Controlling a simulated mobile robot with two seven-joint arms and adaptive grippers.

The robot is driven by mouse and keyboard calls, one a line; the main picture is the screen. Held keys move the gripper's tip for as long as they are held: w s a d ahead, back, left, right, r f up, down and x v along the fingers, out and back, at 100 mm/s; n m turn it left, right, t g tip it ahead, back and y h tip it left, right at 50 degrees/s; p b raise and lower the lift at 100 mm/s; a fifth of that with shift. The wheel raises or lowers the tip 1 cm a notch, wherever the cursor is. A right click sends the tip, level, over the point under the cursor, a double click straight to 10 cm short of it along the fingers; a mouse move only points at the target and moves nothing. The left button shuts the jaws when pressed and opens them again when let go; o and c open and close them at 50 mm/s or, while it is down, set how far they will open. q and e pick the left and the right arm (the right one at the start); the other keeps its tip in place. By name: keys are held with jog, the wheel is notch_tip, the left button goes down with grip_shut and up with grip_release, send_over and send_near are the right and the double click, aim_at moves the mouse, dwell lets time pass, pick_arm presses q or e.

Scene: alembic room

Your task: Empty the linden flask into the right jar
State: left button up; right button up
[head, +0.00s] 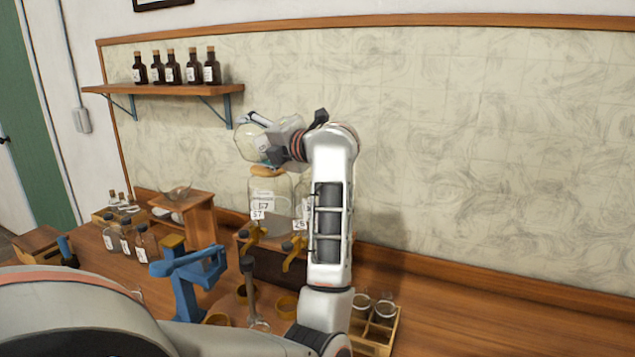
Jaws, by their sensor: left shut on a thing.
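My left gripper (277,140) is shut on a clear glass flask (248,144). It holds the flask tilted, high above the jars; I cannot read a name on it. The left jar (268,190) is a large clear glass jar with white labels and a brass tap, on a wooden stand. The flask is just above and left of this jar's mouth, where a tan rounded piece (262,171) shows. The right jar (302,205), labelled with a number, stands beside it; my left arm hides most of it. My right gripper is not in view.
A shelf (165,91) with several dark bottles hangs on the back wall. A blue stand (187,280), small bottles (145,243) and a wooden rack (197,215) stand left of the jars. A divided wooden box (375,335) with glasses is in front. The right bench is clear.

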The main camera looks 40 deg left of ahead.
aim_at(266, 158)
pick_arm(q)
jog(key=n, duration=0.1)
jog(key=f+h+b, duration=0.1)
jog(key=f+n, duration=0.1)
jog(key=shift+w+d+f+n+t+b, duration=0.2)
jog(key=shift+w+f+n+t+b, duration=0.1)
jog(key=shift+t+b, duration=0.1)
jog(key=shift+w+d+f+n+t+h+b, duration=0.15)
jog(key=shift+w+f+n+t+h+b, duration=0.2)
jog(key=shift+f+n+h+b, duration=0.35)
jog(key=shift+w+d+f+n, duration=0.2)
jog(key=shift+w+n, duration=0.2)
jog(key=shift+n, duration=0.2)
jog(key=w+n+t+b, duration=0.1)
jog(key=w+d+n+t+h+b, duration=0.1)
jog(key=n, duration=0.1)
jog(key=w+n+t+h+b, duration=0.1)
jog(key=n+b, duration=0.1)
jog(key=shift+w+d+f, duration=0.1)
jog(key=shift+d+f, duration=0.2)
jog(key=shift+f, duration=0.05)
